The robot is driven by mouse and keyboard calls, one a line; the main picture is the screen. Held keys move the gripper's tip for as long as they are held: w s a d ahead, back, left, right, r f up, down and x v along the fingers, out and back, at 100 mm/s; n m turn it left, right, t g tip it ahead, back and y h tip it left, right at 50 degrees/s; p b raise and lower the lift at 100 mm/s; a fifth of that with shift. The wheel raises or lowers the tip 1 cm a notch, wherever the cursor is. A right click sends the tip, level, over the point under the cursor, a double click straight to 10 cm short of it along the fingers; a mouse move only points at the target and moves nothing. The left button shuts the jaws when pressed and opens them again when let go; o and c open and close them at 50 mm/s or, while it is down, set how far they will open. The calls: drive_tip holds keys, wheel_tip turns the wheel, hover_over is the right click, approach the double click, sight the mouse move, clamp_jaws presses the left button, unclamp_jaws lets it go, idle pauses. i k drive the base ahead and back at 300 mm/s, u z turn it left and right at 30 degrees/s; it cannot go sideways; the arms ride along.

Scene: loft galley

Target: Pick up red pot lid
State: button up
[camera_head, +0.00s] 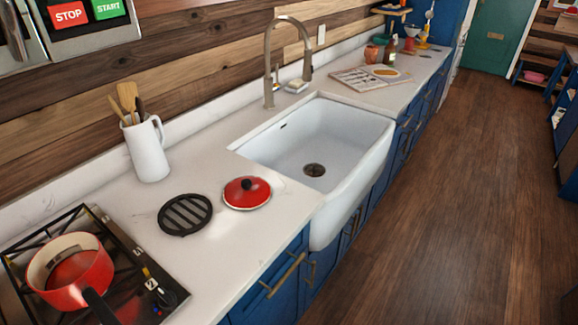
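The red pot lid (245,194) lies on the white countertop, its black knob facing up. It sits between a round black trivet (185,214) on its left and the white sink on its right, close to the counter's front edge. The lid is fully visible and nothing covers it. A red pot (70,271) with a cream inside and a dark handle stands on the stove at the lower left, with no lid on it. My gripper is not in this view.
A white jug (147,150) with wooden utensils stands near the back wall. The white sink (350,128) has a tall faucet (268,65) behind it. The gas stove (150,290) is at lower left. The wooden floor (430,210) is clear.

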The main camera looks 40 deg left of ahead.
sight(247, 193)
drive_tip(key=u, duration=0.4)
drive_tip(key=i, duration=1.2)
drive_tip(key=u, duration=1.75)
drive_tip(key=i, duration=0.65)
drive_tip(key=u, duration=0.55)
